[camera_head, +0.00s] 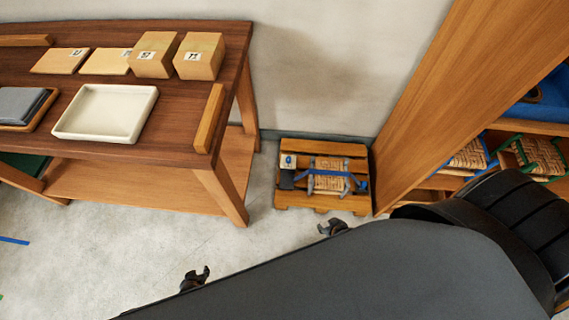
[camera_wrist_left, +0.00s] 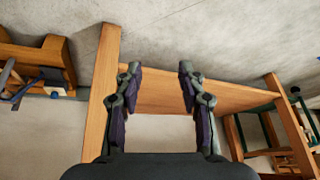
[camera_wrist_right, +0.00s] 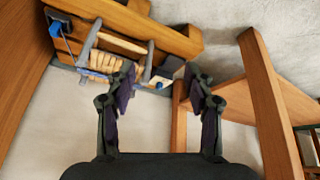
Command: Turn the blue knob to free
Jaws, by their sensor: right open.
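The blue knob (camera_head: 288,160) sits on a small pale plate at the back left of a low wooden stand (camera_head: 347,205). A woven seat piece (camera_head: 328,175) with grey bars and a blue strap lies on the stand beside it. In the right wrist view, a small blue part that looks like the knob (camera_wrist_right: 159,85) shows beyond my right fingers. My right gripper (camera_wrist_right: 162,75) is open and empty, in front of the stand and apart from it. My left gripper (camera_wrist_left: 159,75) is open and empty over the floor, further left. The knob's pointer is too small to read.
A wooden workbench (camera_head: 180,95) with a white tray (camera_head: 105,112) and lettered blocks (camera_head: 199,56) stands to the left. A tall wooden panel (camera_head: 450,85) and shelves with woven stools (camera_head: 540,155) are on the right.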

